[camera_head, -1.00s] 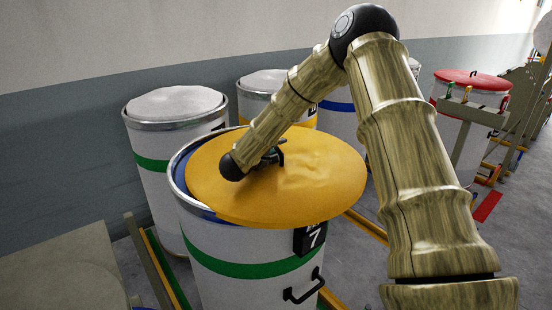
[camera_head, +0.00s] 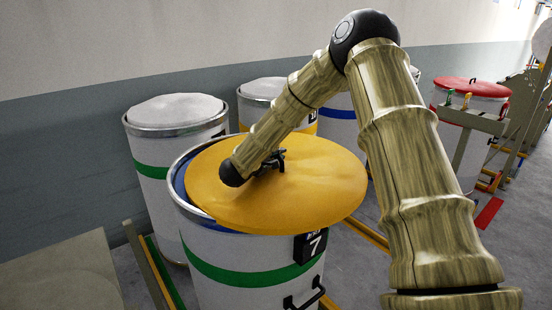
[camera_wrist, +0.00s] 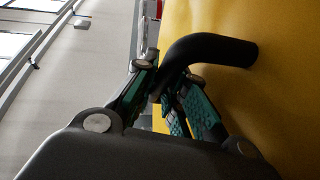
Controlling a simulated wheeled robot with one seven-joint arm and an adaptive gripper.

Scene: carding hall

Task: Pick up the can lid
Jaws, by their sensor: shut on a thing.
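The can lid (camera_head: 315,190) is a large round yellow disc with a black handle. It lies over the top of the white can (camera_head: 240,250) with green band and number 7, off-centre to the right, so the can's left rim and a blue inner edge show. My gripper (camera_head: 272,163) is at the lid's middle, partly hidden by my arm. In the wrist view my gripper (camera_wrist: 172,92) has its green-padded fingers closed on the black handle (camera_wrist: 215,48), with the yellow lid (camera_wrist: 285,70) behind it. Whether the lid touches the rim all round is hidden.
White-topped cans (camera_head: 175,108) stand behind on the left, close to the can. A red-lidded can (camera_head: 472,88) stands at the right behind a frame with small coloured handles. A yellow floor rail (camera_head: 368,233) runs at the right. A grey surface (camera_head: 60,275) fills the lower left.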

